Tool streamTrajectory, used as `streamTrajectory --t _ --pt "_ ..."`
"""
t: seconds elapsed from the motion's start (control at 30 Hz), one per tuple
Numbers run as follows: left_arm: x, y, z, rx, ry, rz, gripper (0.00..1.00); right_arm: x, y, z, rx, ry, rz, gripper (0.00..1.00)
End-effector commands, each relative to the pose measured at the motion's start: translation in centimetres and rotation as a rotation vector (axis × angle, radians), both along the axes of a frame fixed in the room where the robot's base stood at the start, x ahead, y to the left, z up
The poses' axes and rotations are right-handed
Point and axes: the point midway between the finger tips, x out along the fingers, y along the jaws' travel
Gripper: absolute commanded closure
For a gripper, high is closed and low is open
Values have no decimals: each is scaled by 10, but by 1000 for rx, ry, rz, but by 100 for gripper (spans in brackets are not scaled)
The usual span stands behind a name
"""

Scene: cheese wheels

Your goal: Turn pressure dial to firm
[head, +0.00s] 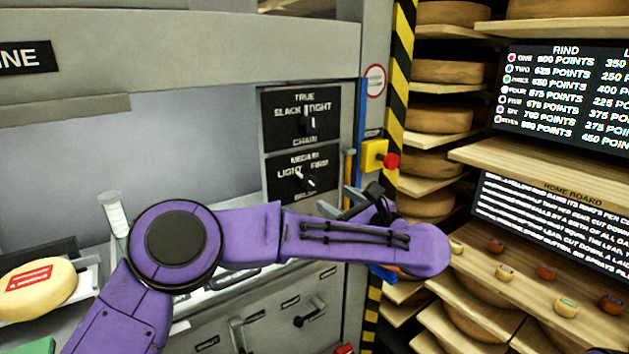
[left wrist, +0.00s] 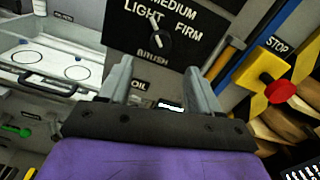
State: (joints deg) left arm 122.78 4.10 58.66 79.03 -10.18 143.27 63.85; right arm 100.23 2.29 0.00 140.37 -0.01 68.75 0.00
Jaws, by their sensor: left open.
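The pressure dial (head: 306,182) sits on a black panel marked LIGHT, MEDIUM and FIRM, with a word like BRUSH below it. It also shows at the top of the left wrist view (left wrist: 160,38). Its white pointer slants up and left, toward the side between LIGHT and MEDIUM. My left gripper (left wrist: 160,78) is open and empty, its two fingers apart below the dial in the wrist view and not touching it. In the head view my left gripper (head: 345,207) is partly hidden by my purple arm. My right gripper is not in view.
A second dial (head: 307,122), marked SLACK, TRUE and TIGHT, is just above. A yellow stop box with a red button (head: 391,161) and a wooden-handled tool (head: 348,165) stand right of the panel. A cheese wheel (head: 38,289) lies at the left.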

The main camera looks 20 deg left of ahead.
Motion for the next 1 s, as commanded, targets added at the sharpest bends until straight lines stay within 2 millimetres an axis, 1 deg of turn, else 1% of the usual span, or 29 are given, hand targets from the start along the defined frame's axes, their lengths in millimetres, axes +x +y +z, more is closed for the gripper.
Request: streamTrajectory --t 0.03,0.2,0.3,0.4,0.53,0.77,0.87,0.9,0.93,0.97,1.0 --pt "6 8 4 0 5 3 37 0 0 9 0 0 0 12" --pt "30 40 5 3 8 4 37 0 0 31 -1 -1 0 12" --pt "42 56 4 5 10 3 37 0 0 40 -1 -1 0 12" --pt "51 67 3 5 7 1 37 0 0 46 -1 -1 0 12" --pt "57 74 1 8 7 -1 37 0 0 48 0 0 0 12" --pt "58 74 -1 10 7 -2 37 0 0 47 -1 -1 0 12" --pt "58 74 -1 10 7 -2 66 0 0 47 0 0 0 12" --pt "58 74 -1 10 7 -2 79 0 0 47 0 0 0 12" --pt "58 74 -1 10 7 -2 89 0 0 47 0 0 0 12" --pt "58 74 -1 10 7 -2 92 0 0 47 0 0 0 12" --pt "58 74 -1 10 7 -2 92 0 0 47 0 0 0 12"
